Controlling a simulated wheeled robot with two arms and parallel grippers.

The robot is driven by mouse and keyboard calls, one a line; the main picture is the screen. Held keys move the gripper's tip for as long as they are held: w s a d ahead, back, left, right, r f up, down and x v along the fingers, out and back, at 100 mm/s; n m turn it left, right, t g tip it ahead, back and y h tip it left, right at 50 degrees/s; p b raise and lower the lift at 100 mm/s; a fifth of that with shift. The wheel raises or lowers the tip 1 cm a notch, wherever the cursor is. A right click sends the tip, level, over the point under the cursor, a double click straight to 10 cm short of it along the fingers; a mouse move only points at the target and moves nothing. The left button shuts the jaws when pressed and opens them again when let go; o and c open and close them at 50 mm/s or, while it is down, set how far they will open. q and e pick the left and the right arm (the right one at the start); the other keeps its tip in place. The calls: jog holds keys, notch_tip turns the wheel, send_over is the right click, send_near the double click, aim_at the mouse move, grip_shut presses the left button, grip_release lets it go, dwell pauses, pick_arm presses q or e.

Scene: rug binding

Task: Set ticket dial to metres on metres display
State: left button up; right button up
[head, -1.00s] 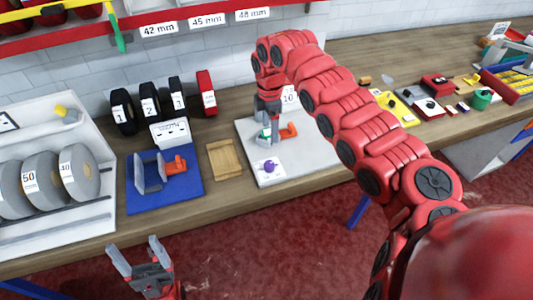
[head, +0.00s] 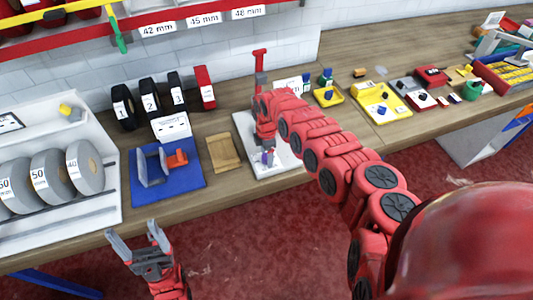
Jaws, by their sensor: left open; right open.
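A purple dial (head: 271,161) sits on a white board (head: 284,161) on the bench. A white display (head: 288,86) stands behind the board; its text is partly hidden by my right arm and too small to read surely. My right gripper (head: 266,154) points down at the purple dial with its fingers open, close around or just above it; I cannot tell if they touch it. My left gripper (head: 136,238) is open and empty, in front of the bench edge at lower left.
A blue mat (head: 190,196) with a grey fixture and an orange clamp lies left of a wooden block (head: 223,152). Numbered black rolls (head: 150,97) stand behind. Yellow trays (head: 382,103) sit right of my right arm. A white rack (head: 70,225) with grey rolls fills the left.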

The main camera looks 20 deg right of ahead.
jog(key=shift+s, duration=0.1)
grip_shut()
dwell(0.3)
